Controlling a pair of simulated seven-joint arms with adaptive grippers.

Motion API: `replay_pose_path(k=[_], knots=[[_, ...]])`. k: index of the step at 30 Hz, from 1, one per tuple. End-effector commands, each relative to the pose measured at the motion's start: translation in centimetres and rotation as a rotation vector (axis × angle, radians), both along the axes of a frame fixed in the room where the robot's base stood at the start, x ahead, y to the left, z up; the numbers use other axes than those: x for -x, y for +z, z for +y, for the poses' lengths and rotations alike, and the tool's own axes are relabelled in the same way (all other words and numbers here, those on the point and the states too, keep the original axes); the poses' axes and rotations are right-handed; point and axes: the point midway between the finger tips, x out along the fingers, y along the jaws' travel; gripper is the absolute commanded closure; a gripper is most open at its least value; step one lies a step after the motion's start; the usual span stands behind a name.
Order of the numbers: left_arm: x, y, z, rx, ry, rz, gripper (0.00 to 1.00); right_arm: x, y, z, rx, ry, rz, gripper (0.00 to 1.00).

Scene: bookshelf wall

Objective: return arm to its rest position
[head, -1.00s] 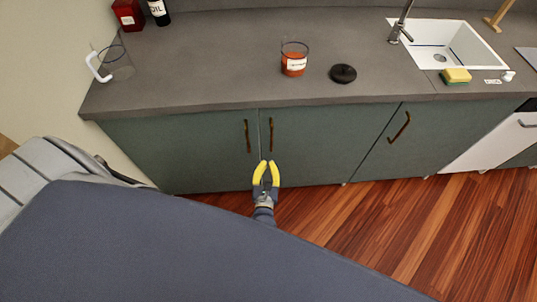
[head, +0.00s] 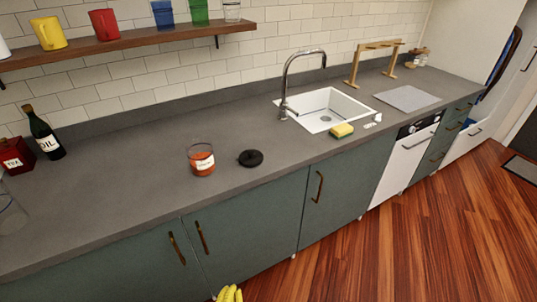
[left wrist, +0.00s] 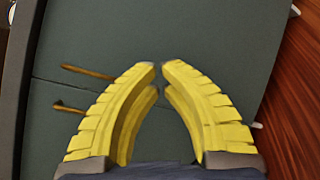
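My left gripper (head: 229,293) shows at the bottom edge of the head view, with only its yellow fingers in the picture. In the left wrist view the two yellow fingers (left wrist: 160,68) curve toward each other, with a narrow gap between their tips and nothing held. Behind them are the green cabinet fronts (left wrist: 215,40) and brown handles (left wrist: 88,72). My right gripper is in neither view.
On the grey counter (head: 130,170) stand a glass jar with red contents (head: 202,162), a black lid (head: 250,158) and an oil bottle (head: 45,137). A sink (head: 322,108) and yellow sponge (head: 342,130) lie further right.

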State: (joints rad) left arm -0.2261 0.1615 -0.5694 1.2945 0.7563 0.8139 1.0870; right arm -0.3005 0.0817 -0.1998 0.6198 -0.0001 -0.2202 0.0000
Motion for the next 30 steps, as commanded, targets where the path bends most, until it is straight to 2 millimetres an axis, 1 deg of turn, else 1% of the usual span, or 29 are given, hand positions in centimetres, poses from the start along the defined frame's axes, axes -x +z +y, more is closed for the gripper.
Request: replay_pose_path(k=[1, 2, 3, 5, 6, 7, 8, 9, 11, 12, 14, 15, 17, 18, 20, 21, 24, 27, 30], knots=[[0.8, -2.3, -0.5, -0.185, -0.078, 0.044, 1.00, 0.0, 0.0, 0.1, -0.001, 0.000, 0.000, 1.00], [1.3, -3.8, -0.8, -0.301, -0.131, 0.069, 1.00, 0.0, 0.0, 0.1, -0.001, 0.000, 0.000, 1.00], [2.1, -5.8, -1.0, -0.454, -0.203, 0.102, 1.00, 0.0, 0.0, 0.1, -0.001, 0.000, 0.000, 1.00], [3.8, -9.2, -1.1, -0.684, -0.322, 0.153, 1.00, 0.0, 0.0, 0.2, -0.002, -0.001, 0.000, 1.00], [5.1, -11.5, -0.9, -0.829, -0.404, 0.185, 1.00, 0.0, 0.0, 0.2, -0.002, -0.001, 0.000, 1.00], [6.1, -13.1, -0.7, -0.924, -0.465, 0.208, 1.00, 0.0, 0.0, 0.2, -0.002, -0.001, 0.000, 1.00], [7.2, -14.7, -0.4, -1.019, -0.526, 0.228, 1.00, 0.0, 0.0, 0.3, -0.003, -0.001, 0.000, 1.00], [8.8, -16.7, 0.1, -1.131, -0.607, 0.254, 1.00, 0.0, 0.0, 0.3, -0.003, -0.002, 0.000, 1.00], [11.2, -19.5, 1.1, -1.286, -0.732, 0.292, 1.00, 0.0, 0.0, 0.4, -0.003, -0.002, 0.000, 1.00], [13.0, -21.3, 1.8, -1.380, -0.815, 0.315, 1.00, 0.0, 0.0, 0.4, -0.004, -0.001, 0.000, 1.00], [15.8, -23.7, 3.0, -1.503, -0.944, 0.347, 1.00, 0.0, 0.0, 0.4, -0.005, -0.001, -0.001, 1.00], [17.7, -25.2, 3.9, -1.577, -1.030, 0.367, 1.00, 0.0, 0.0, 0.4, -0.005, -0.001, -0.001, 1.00], [20.6, -27.1, 5.2, -1.670, -1.161, 0.393, 1.00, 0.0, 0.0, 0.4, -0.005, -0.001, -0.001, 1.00], [22.5, -28.2, 6.2, -1.718, -1.242, 0.410, 1.00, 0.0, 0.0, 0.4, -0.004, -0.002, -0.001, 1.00], [25.4, -29.7, 7.5, -1.778, -1.360, 0.433, 1.00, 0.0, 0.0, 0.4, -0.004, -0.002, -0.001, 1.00], [27.1, -30.4, 8.3, -1.809, -1.433, 0.446, 1.00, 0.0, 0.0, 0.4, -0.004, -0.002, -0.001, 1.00], [31.2, -31.8, 10.2, -1.846, -1.579, 0.482, 1.00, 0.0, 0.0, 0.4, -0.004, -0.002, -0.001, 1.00], [34.4, -32.6, 11.5, -1.845, -1.672, 0.523, 1.00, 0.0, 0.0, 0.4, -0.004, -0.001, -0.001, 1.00], [36.7, -33.0, 12.2, -1.827, -1.711, 0.557, 1.00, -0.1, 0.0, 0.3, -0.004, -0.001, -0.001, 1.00]])
